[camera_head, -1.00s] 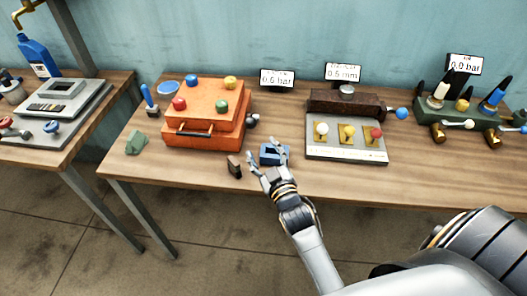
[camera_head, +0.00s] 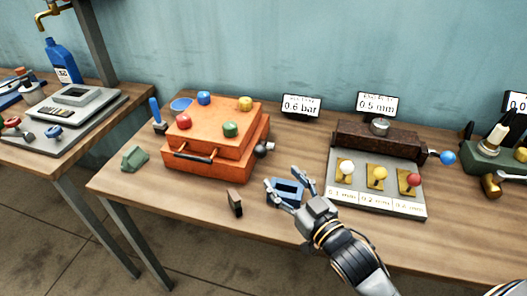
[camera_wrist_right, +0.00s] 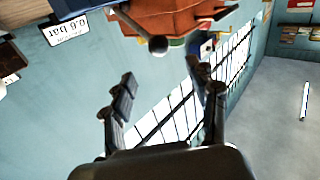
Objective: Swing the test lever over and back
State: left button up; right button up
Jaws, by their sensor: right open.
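An orange box (camera_head: 215,135) with red, blue, yellow and green knobs on top sits on the table. A short lever with a dark ball (camera_head: 262,150) sticks out of its right side; the dark ball also shows in the right wrist view (camera_wrist_right: 158,45), beyond the fingertips. I cannot tell for sure which lever is the test lever. My right gripper (camera_head: 284,177) is open and empty, in front and to the right of the dark ball, apart from it. In the head view its fingers overlap a blue block (camera_head: 288,190). My left gripper is not in view.
A display reading 0.6 bar (camera_head: 301,106) stands behind. A grey panel (camera_head: 376,198) with coloured knobs and a blue-ended lever (camera_head: 447,157) are to the right. A small dark block (camera_head: 235,203) stands near the front edge. A green block (camera_head: 134,158) lies at left.

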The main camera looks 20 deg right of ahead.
aim_at(264, 156)
jog(key=x, duration=0.6)
jog(key=shift+d+r+p, duration=0.1)
jog(key=shift+d+p, duration=0.05)
jog(key=shift+p, duration=0.25)
jog(key=x, duration=0.5)
jog(key=shift+p, duration=0.3)
jog(key=shift+w, duration=0.5)
jog(key=c, duration=0.6)
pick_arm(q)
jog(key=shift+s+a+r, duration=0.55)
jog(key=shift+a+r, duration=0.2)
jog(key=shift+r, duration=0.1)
pick_arm(e)
grip_shut()
